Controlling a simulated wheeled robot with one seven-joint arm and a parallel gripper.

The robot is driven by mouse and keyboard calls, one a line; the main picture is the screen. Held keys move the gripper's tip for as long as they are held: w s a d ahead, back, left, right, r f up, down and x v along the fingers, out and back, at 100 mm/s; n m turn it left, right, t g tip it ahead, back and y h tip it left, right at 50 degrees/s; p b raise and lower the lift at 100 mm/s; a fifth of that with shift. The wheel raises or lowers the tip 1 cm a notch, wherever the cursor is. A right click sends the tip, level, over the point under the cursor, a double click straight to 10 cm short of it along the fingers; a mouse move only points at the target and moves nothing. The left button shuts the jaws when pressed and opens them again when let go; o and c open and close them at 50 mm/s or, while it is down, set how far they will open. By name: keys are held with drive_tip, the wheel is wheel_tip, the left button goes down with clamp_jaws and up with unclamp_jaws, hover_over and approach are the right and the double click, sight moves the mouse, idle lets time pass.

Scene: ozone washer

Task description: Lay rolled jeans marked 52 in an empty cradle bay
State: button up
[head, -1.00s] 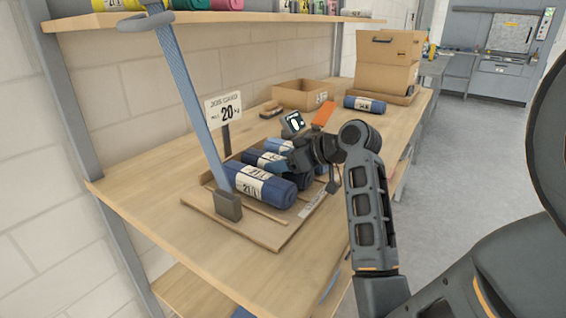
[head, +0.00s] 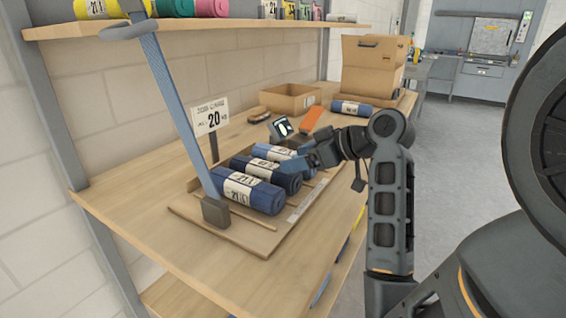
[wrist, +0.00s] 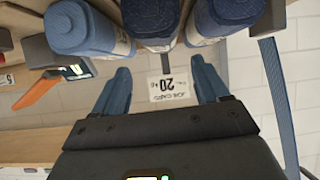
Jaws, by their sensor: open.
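The wooden cradle (head: 240,240) on the bench holds three rolled jeans side by side: a dark front roll (head: 247,193), a dark middle roll (head: 266,173) and a lighter rear roll (head: 278,152). Their label numbers are too blurred to read surely. Another rolled jeans (head: 352,110) lies further back near the boxes, its label unreadable. My gripper (head: 312,157) is at the right ends of the cradle rolls. In the wrist view its blue fingers (wrist: 162,88) are spread, with no roll between them; several roll ends (wrist: 150,20) show just beyond. No 52 is legible.
A 20 sign (head: 211,119) stands behind the cradle, and a blue strap (head: 172,100) hangs in front of it. A black-framed device (head: 281,129) and an orange item (head: 317,116) sit beyond. An open carton (head: 290,99) and stacked boxes (head: 372,65) stand at the back.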

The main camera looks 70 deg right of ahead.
drive_tip(key=shift+v, duration=1.5)
